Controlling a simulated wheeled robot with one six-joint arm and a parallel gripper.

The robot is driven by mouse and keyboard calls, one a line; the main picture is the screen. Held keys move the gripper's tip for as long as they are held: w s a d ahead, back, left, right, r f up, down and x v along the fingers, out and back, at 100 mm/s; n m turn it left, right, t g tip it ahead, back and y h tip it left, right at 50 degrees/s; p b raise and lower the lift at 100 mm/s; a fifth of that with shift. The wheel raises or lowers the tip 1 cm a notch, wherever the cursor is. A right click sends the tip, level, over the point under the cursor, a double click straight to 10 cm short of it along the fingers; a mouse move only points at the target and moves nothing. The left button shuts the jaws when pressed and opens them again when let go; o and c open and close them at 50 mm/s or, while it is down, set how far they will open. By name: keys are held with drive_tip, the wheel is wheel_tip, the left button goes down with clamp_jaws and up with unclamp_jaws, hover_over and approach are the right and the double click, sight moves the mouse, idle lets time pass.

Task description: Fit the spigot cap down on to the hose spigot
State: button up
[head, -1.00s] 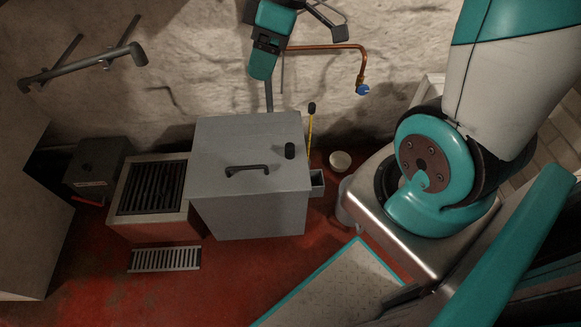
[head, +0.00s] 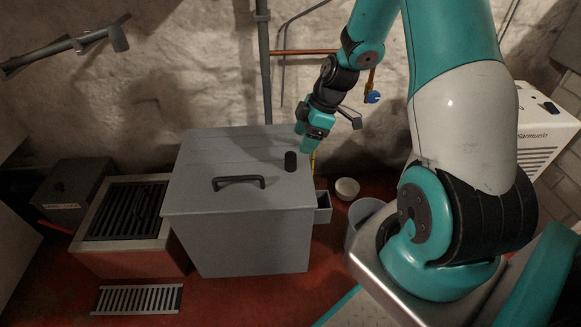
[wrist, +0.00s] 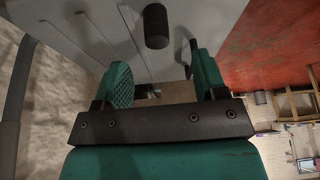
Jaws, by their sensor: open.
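A short black cylinder, which looks like the spigot cap (head: 290,161), stands upright on the grey box lid, right of its handle. It also shows in the wrist view (wrist: 156,25), beyond my fingertips and apart from them. My gripper (head: 308,143) is over the lid's back right corner, just behind and right of the black cylinder. In the wrist view my gripper (wrist: 162,80) is open, with nothing held between the fingers. A copper pipe on the wall ends in a blue-handled tap (head: 372,97), which may be the hose spigot; my arm hides part of the pipe.
The grey box (head: 250,235) has a black lid handle (head: 238,181). A small grey trough (head: 323,208) and a white bowl (head: 347,188) are right of it. A grated unit (head: 125,212) stands left. A floor grate (head: 138,299) lies in front. A grey vertical pipe (head: 265,75) runs up the wall.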

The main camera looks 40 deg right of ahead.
sight(294, 154)
drive_tip(key=b+x, duration=0.1)
drive_tip(key=x, duration=0.2)
drive_tip(key=b+x, duration=0.1)
drive_tip(key=x, duration=0.2)
drive_tip(key=b+x, duration=0.2)
drive_tip(key=x, duration=0.1)
drive_tip(key=shift+w, duration=0.3)
drive_tip(key=c, duration=1)
